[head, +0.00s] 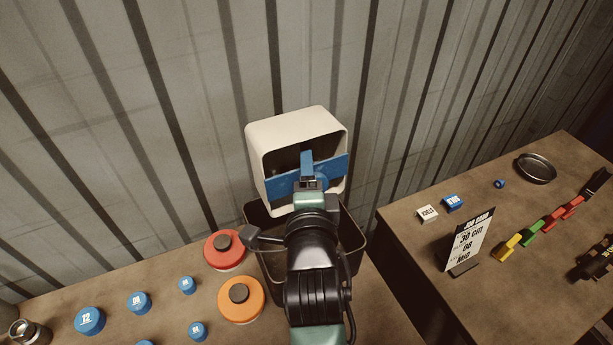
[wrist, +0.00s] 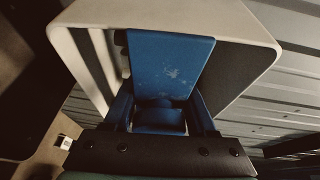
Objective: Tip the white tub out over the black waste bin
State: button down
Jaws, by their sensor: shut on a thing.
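The white tub (head: 296,118) is held up above the black waste bin (head: 354,249), tilted with its open side facing me. A blue bar (head: 333,167) runs across its opening. My gripper (head: 309,184) is at the middle of this blue part and shut on it, holding the tub. In the wrist view the tub's pale rim (wrist: 165,14) surrounds the blue piece between my gripper's fingers (wrist: 160,112). The inside of the tub looks empty where it shows, but the bar and gripper hide part of it. My arm covers much of the bin's mouth.
Left of the bin, a red disc (head: 224,262) and an orange disc (head: 241,312) with black knobs lie on the bench, with several blue numbered caps. The right bench holds a job card (head: 470,243), coloured blocks and a round dish (head: 536,168). A corrugated wall stands close behind.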

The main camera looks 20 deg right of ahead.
jog(key=shift+f+m+t+h+b, duration=0.1)
jog(key=shift+m+t+h+b, duration=0.35)
jog(key=shift+b, duration=1.25)
jog(key=shift+f+n+t+h+b, duration=0.1)
jog(key=shift+t+b, duration=0.65)
jog(key=shift+b, duration=0.9)
jog(key=shift+r+m+b, duration=0.25)
jog(key=shift+r+b, duration=0.1)
jog(key=shift+b, duration=0.45)
